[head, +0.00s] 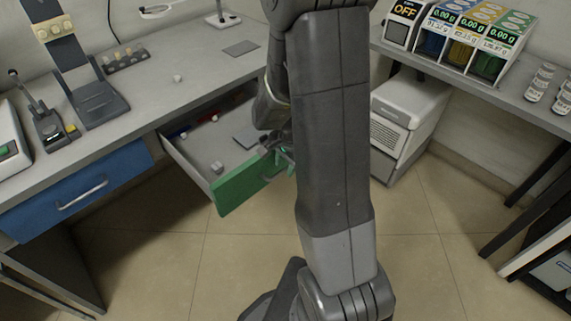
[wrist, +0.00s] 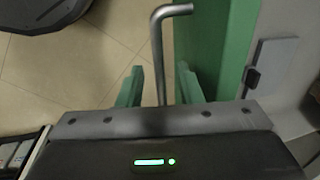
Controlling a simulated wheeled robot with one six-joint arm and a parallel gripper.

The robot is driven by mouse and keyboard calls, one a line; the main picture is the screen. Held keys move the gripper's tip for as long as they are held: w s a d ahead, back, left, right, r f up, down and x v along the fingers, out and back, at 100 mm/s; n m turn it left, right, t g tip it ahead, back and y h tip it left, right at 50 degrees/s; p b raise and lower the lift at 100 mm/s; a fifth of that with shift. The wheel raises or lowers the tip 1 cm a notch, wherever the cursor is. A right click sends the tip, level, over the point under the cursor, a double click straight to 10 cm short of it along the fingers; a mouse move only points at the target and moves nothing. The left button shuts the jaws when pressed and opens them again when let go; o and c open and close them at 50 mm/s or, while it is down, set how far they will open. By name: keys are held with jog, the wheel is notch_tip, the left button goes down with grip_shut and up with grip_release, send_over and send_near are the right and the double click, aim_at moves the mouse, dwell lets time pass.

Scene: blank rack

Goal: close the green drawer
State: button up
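The green drawer (head: 243,186) is pulled well out from under the left counter in the head view, with its grey tray showing behind the green front. My gripper (head: 280,157) is at the right part of the green front, partly hidden by my arm. In the wrist view the green front (wrist: 201,38) runs along the right, and its metal bar handle (wrist: 158,58) stands out from it. The two green fingers of my gripper (wrist: 160,85) are apart, one on each side of the handle. I cannot tell whether they touch it.
Small items lie in the open tray, including a white cube (head: 217,167) and a red piece (head: 183,134). A closed blue drawer (head: 78,190) is to the left. A white cabinet unit (head: 409,110) stands right of my arm. The tiled floor (head: 160,265) in front is clear.

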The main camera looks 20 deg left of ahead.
grip_shut()
jog(key=shift+a, duration=0.1)
